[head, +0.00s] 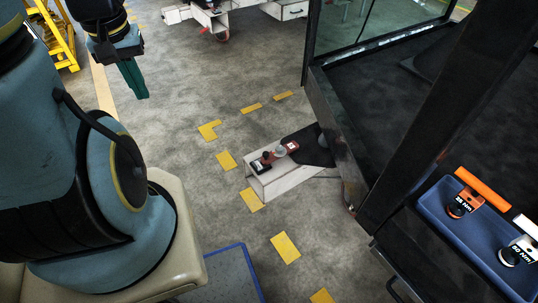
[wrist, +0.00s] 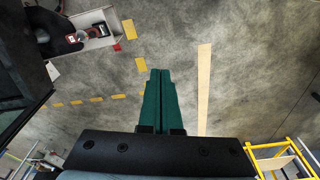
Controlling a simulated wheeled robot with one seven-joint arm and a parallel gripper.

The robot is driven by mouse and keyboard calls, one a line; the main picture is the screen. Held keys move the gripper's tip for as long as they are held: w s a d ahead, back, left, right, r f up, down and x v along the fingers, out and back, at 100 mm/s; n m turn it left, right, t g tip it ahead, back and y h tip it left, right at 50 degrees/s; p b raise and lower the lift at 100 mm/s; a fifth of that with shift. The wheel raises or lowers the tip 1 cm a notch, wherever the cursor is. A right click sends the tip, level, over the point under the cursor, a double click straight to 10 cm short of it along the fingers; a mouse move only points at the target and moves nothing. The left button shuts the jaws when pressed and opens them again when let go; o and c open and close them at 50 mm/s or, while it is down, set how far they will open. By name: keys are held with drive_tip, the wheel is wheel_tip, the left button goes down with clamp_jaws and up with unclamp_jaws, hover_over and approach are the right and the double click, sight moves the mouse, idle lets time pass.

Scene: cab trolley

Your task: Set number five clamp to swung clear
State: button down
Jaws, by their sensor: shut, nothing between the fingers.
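My gripper (head: 133,82) has green fingers and is at the upper left of the head view, pointing down over open floor. In the wrist view my gripper (wrist: 160,72) has both fingers together, with nothing between them. A pale box-like outrigger (head: 283,180) stands out from the dark cab at the middle of the head view. On its top is a small red and black fitting with a round pale part (head: 279,151), possibly a clamp; no number is readable. The outrigger also shows at the upper left of the wrist view (wrist: 95,20). My gripper is well apart from it.
A dark cab frame (head: 325,110) fills the right. A blue tray (head: 480,245) holds two torque tools with orange and white handles. Yellow tape marks (head: 285,247) lie on the grey floor. A yellow stand (head: 55,35) is at upper left. Floor between gripper and outrigger is clear.

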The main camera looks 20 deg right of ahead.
drive_tip(key=s+d+f+n+t+b, duration=0.1)
drive_tip(key=s+d+f+t+b, duration=0.1)
drive_tip(key=d+f+b, duration=1.5)
drive_tip(key=s+d+f, duration=0.1)
drive_tip(key=d+f, duration=1.1)
drive_tip(key=d, duration=0.1)
drive_tip(key=shift+s+f+n+b, duration=0.2)
drive_tip(key=shift+n+b, duration=0.1)
drive_tip(key=shift+b, duration=0.1)
drive_tip(key=shift+f, duration=0.15)
drive_tip(key=b, duration=0.2)
approach(268, 161)
drive_tip(key=s+f, duration=0.1)
drive_tip(key=f, duration=0.1)
drive_tip(key=s+f, duration=0.1)
drive_tip(key=f, duration=0.1)
drive_tip(key=shift+s+d, duration=0.1)
drive_tip(key=shift+s, duration=0.2)
drive_tip(key=shift+w, duration=1.25)
drive_tip(key=shift+w+f, duration=0.15)
drive_tip(key=shift+w, duration=0.5)
